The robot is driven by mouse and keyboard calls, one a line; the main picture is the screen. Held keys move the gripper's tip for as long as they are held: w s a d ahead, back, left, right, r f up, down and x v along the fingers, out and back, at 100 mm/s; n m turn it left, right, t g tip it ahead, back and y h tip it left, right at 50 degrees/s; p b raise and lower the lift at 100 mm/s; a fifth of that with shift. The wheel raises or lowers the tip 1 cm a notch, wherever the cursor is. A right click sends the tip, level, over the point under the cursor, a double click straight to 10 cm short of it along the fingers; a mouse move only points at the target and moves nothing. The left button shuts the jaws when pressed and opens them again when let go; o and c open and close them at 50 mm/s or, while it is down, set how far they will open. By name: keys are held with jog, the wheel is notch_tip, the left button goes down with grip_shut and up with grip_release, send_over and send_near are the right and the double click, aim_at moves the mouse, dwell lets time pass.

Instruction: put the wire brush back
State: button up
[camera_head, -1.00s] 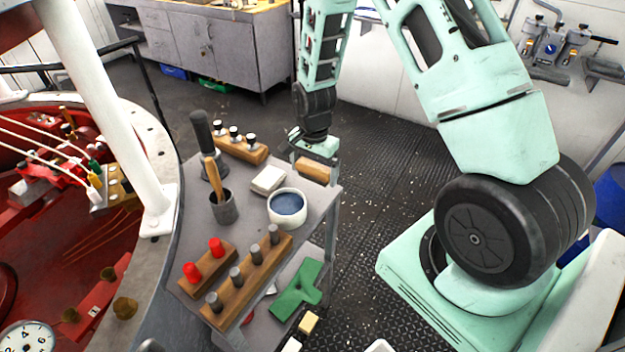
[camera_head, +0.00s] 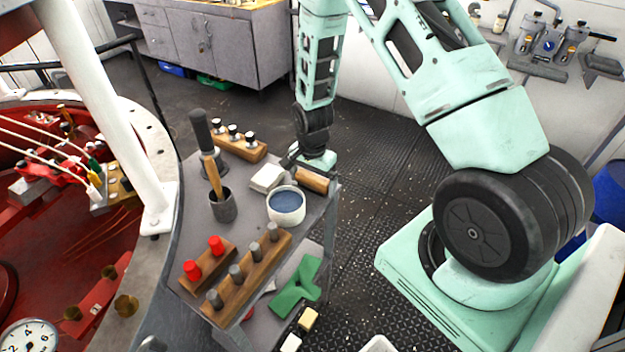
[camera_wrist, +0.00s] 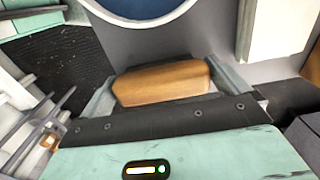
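The wire brush shows as a wooden block (camera_head: 313,180) at the far right corner of the grey cart top (camera_head: 250,225). In the wrist view its wooden back (camera_wrist: 162,83) lies between my two fingers, which meet its ends. My gripper (camera_head: 316,170) points down over that corner, shut on the brush. The bristles are hidden. I cannot tell whether the brush touches the top.
A white bowl with blue inside (camera_head: 286,205) and a pale block (camera_head: 267,177) stand close by. A cup with a wooden-handled tool (camera_head: 223,205), wooden racks with pegs (camera_head: 248,276) and a knob rack (camera_head: 238,147) fill the rest. A railing post (camera_head: 105,120) rises left.

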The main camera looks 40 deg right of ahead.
aim_at(312, 177)
notch_tip(312, 177, up, 12)
jog(key=b, duration=0.2)
jog(key=s+a+r+n, duration=0.2)
jog(key=a+r+n, duration=0.1)
jog(key=a, duration=0.3)
jog(key=s+a+r+n, duration=0.2)
jog(key=a+r+n, duration=0.1)
jog(key=a, duration=0.3)
jog(key=s+a+r+n, duration=0.3)
jog(key=s+a+n, duration=0.3)
jog(key=s+n, duration=0.2)
jog(key=s+a+r+n, duration=0.3)
jog(key=s+a+n, duration=0.3)
jog(key=s, duration=0.6)
jog(key=shift+a+r+n+y, duration=0.15)
jog(key=shift+n+y, duration=0.15)
jog(key=shift+n, duration=0.6)
